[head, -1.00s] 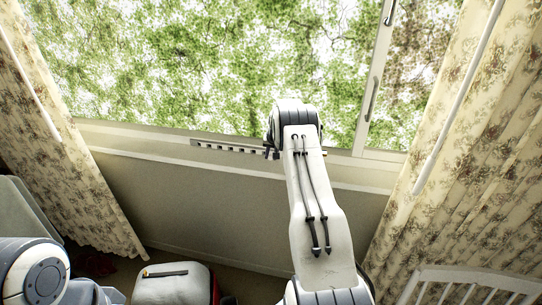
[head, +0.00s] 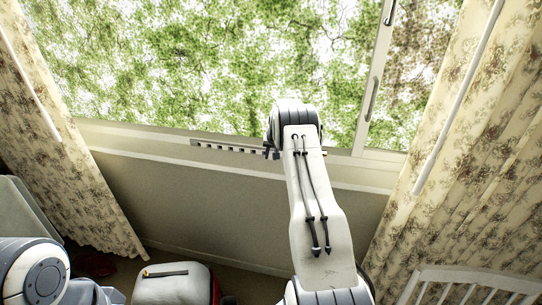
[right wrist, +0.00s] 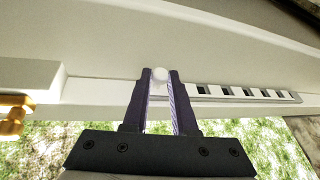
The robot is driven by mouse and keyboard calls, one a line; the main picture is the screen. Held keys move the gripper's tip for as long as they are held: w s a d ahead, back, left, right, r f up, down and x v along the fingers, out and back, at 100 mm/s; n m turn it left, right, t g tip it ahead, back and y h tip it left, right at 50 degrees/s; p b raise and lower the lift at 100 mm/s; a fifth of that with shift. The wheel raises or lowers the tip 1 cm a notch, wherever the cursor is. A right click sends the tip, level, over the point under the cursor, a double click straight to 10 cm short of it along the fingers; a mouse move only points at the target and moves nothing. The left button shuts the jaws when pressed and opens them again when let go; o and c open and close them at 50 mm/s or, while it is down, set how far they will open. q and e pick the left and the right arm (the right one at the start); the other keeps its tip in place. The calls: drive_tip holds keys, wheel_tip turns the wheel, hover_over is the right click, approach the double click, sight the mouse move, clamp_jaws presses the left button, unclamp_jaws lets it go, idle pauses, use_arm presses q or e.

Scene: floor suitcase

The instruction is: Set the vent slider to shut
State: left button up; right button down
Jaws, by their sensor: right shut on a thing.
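The vent (head: 228,148) is a long narrow strip on the window's bottom frame, left of my right gripper in the head view. In the right wrist view the vent strip (right wrist: 245,94) runs to the right, with several dark slots between pale bars. A round white slider knob (right wrist: 160,75) stands at its left end. My right gripper (right wrist: 160,78) is shut on the knob, one dark finger on each side. In the head view the right gripper (head: 271,153) is partly hidden by my right wrist. My left gripper is out of view.
The window glass (head: 200,70) rises behind the vent. Flowered curtains hang at the left (head: 70,150) and right (head: 470,160). A pale case (head: 172,285) with a dark handle is on the floor below. A white slatted chair back (head: 470,285) stands lower right.

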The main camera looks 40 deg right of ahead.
drive_tip(key=shift+w+a+f+b, duration=0.15)
drive_tip(key=shift+w+a+b, duration=0.4)
drive_tip(key=shift+w, duration=0.1)
drive_tip(key=shift+w+a, duration=0.25)
drive_tip(key=shift+r, duration=0.2)
drive_tip(key=c, duration=0.7)
unclamp_jaws()
drive_tip(key=shift+a, duration=0.1)
